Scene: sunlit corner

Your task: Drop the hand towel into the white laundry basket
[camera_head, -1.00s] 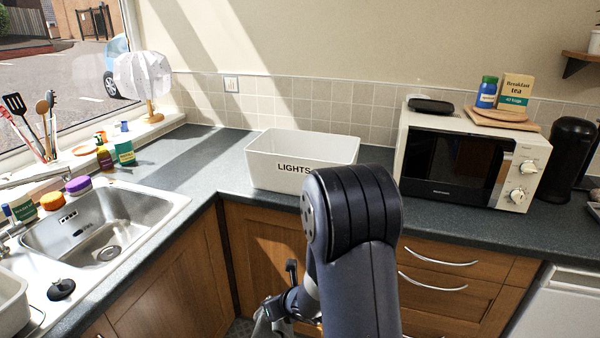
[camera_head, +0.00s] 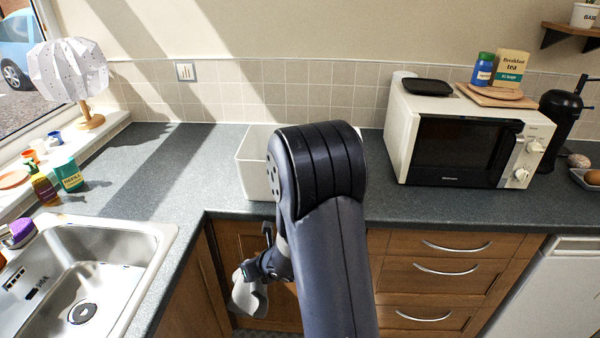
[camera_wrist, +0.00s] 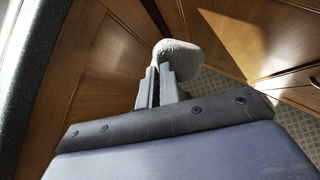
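The white laundry basket (camera_head: 253,165) stands on the dark worktop in the corner. In the head view my arm covers its right part and the label that showed earlier. The grey hand towel (camera_head: 249,299) hangs from my gripper (camera_head: 250,274), below worktop height, in front of the wooden cupboards. In the wrist view the towel (camera_wrist: 177,53) is bunched at the tips of my gripper (camera_wrist: 166,75), whose fingers are close together on it. The towel is apart from the basket.
The worktop edge lies above my gripper. The sink (camera_head: 85,270) is at left, the microwave (camera_head: 455,145) right of the basket. The worktop left of the basket is clear.

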